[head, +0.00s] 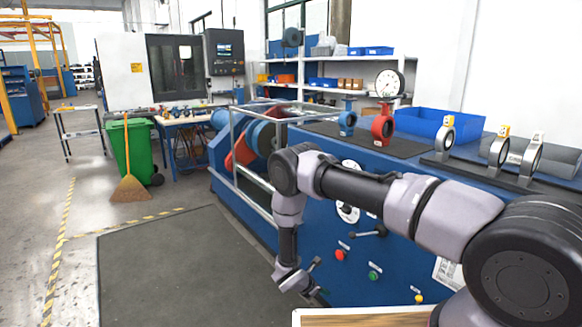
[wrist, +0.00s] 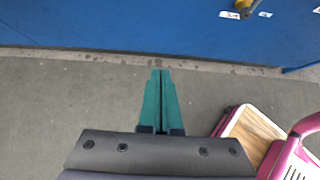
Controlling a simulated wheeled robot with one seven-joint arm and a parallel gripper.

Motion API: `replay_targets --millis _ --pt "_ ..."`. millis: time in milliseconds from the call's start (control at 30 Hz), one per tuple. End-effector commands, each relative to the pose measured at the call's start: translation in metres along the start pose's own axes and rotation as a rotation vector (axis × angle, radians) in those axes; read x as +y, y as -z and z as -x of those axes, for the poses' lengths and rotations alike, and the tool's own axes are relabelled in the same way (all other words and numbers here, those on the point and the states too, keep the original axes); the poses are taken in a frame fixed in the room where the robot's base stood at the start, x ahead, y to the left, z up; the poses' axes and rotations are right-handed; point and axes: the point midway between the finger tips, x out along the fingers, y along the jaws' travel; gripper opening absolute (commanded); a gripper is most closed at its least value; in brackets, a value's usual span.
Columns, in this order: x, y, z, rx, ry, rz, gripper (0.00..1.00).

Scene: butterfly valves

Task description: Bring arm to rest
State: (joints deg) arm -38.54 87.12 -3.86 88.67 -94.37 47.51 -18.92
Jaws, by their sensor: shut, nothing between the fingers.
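My arm reaches across the front of the blue test bench (head: 372,270) in the head view, bending down at the elbow. My gripper (head: 320,292) hangs low in front of the bench, partly hidden and small there. In the wrist view my gripper (wrist: 161,75) points at the floor, its two green fingers together with nothing between them. The bench's blue face (wrist: 120,25) runs along the top of the wrist view, apart from the fingertips.
Red and blue butterfly valves (head: 383,125) stand on the bench top, with a blue bin (head: 425,124) behind. A dark floor mat (head: 170,265) lies clear at left. A green bin (head: 140,150) and broom (head: 130,187) stand beyond it.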

Motion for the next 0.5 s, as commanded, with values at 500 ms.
replay_targets --millis 500 --pt "0.027 -0.079 0.047 0.018 0.050 -0.251 0.00"
